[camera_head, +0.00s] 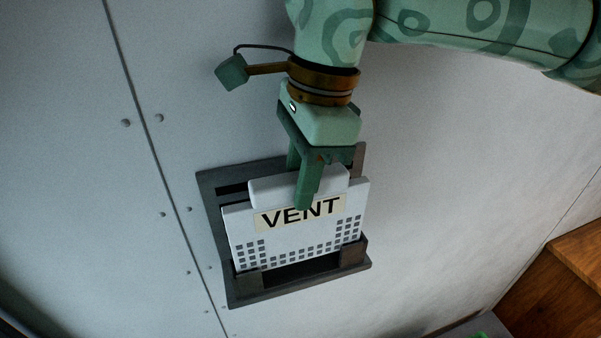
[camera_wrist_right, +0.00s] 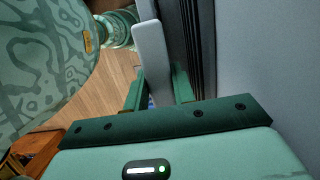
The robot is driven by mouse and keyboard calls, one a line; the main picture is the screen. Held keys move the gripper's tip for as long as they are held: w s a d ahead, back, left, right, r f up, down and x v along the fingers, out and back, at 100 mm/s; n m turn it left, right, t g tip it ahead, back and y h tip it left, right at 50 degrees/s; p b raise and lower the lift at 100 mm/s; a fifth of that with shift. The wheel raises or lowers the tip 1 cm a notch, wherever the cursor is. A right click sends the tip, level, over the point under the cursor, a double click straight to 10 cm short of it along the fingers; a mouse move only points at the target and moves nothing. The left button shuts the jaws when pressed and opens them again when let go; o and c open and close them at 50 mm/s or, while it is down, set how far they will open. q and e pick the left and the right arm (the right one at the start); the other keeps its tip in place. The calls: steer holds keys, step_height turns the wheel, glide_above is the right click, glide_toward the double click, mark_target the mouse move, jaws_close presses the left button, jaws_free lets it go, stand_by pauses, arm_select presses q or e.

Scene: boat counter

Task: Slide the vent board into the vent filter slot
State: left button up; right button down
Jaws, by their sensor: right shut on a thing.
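The white vent board (camera_head: 290,241), with a "VENT" label and rows of square holes, is in the middle of the head view. It sits in front of the dark vent filter slot (camera_head: 245,291), a frame fixed to the wall. Its lower corners are at the bracket pieces; I cannot tell how deep it sits in them. My right gripper (camera_head: 301,190) comes from above and is shut on the board's raised top part. In the right wrist view, the board's pale edge (camera_wrist_right: 151,60) stands between the green fingers, beside the dark frame (camera_wrist_right: 190,40). My left gripper is not seen.
The grey riveted wall (camera_head: 450,180) fills most of the head view and is clear around the slot. A wooden counter (camera_head: 555,285) is at the lower right, with a small green thing (camera_head: 481,335) at the bottom edge.

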steer(key=shift+f+b, duration=1.15)
steer(key=shift+f, duration=0.5)
steer(key=c, duration=1.1)
jaws_free()
steer(key=d+r, duration=0.1)
steer(key=r, duration=0.4)
steer(key=d+r, duration=0.1)
steer(key=r, duration=0.4)
steer(key=w+r+p, duration=0.1)
steer(key=r, duration=0.5)
steer(key=shift+d+r, duration=0.1)
steer(key=shift+d, duration=0.3)
steer(key=shift+s, duration=0.1)
